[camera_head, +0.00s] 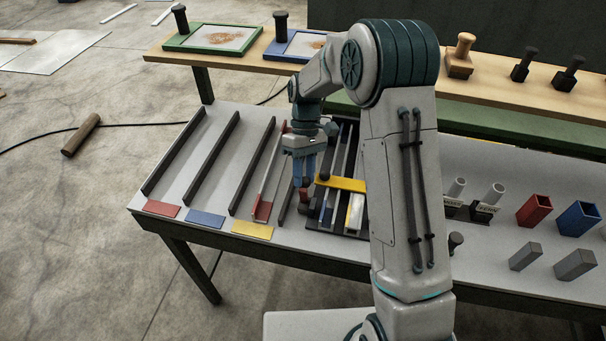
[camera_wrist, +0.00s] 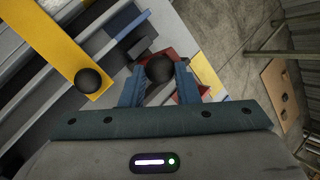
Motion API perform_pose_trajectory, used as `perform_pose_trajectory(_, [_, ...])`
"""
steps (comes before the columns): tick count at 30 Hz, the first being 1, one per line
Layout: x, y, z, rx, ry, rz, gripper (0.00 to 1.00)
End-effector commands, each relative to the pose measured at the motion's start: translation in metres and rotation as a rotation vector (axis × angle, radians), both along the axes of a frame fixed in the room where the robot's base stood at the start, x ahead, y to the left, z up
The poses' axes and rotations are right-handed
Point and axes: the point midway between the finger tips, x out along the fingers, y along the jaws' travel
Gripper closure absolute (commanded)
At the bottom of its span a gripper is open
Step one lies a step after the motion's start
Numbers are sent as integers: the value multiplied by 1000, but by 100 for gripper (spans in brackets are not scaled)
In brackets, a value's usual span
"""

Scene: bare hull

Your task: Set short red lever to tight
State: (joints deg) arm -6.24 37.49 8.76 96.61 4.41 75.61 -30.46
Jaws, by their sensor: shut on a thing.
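My gripper (camera_head: 304,176) points down at the front of the bench, by the left side of the dark slotted fixture. In the wrist view its two blue fingers (camera_wrist: 158,88) close on a round black knob (camera_wrist: 160,68). Red (camera_wrist: 170,53) shows around and under this knob; a small red piece (camera_head: 304,194) also shows just below the fingers in the head view. I take this to be the short red lever; the fingers hide much of it. A second black knob (camera_wrist: 88,80) sits on the yellow bar (camera_wrist: 42,38), apart from the fingers. No "tight" mark is readable.
Dark rails (camera_head: 212,151) lie left of the fixture, with red (camera_head: 162,209), blue (camera_head: 205,218) and yellow (camera_head: 252,230) cards in front. The yellow bar (camera_head: 341,184) is close to my gripper's right. Red (camera_head: 534,210) and blue (camera_head: 578,219) holders stand farther right.

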Motion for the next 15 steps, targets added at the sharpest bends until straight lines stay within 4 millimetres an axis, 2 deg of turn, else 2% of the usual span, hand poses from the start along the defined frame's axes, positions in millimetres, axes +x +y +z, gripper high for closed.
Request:
perform_pose_trajectory(1, [1,-10,-15,-18,-1,-6,100])
perform_pose_trajectory(2, [2,-10,-15,-18,-1,-6,66])
perform_pose_trajectory(3, [2,-10,-15,-18,-1,-6,55])
perform_pose_trajectory(4, [2,-9,-15,-18,-1,-5,50])
perform_pose_trajectory(15, [-2,-3,-12,-15,-4,6,50])
